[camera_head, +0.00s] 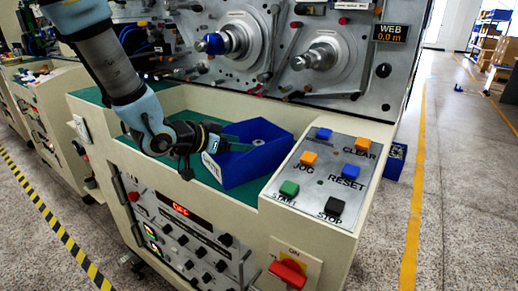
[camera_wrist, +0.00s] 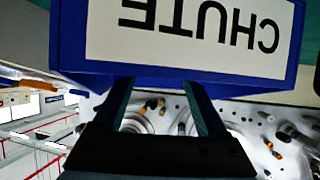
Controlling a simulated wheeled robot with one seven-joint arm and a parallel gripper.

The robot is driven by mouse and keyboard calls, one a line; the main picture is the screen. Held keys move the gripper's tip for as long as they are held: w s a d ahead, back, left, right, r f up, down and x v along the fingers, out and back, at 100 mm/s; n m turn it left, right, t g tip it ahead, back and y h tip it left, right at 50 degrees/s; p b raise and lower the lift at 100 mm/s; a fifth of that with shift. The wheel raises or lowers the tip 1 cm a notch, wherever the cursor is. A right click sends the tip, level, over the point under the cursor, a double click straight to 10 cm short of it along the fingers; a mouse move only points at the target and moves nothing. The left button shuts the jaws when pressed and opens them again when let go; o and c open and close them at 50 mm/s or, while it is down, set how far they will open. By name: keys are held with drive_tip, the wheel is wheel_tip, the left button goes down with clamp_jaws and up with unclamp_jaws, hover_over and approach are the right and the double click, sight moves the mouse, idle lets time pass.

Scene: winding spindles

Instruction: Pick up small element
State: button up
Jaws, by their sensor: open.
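A blue box (camera_head: 256,155) with a white label stands on the green work surface of the machine, tilted in the picture. A small pale grey element (camera_head: 258,142) shows inside it, too small to make out clearly. My gripper (camera_head: 228,143) is open at the box's left side, its fingers pointing toward the box; I cannot tell whether they touch it. In the wrist view, the open fingers (camera_wrist: 160,88) reach up to the lower edge of the blue box (camera_wrist: 70,40), whose label reads CHUTE upside down. Nothing shows between the fingers. The box's inside is hidden there.
A button panel (camera_head: 330,175) with coloured buttons lies right of the box. Behind stands the machine face with a blue-capped spindle (camera_head: 214,43) and a grey spindle (camera_head: 318,56). The machine's cream rim (camera_head: 240,205) borders the green surface (camera_head: 190,160) in front.

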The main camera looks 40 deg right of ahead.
sight(256, 143)
drive_tip(key=p+x, duration=0.1)
drive_tip(key=x, duration=0.4)
drive_tip(key=shift+d+r+p, duration=0.15)
drive_tip(key=shift+r+p, duration=0.05)
drive_tip(key=shift+p, duration=0.15)
clamp_jaws()
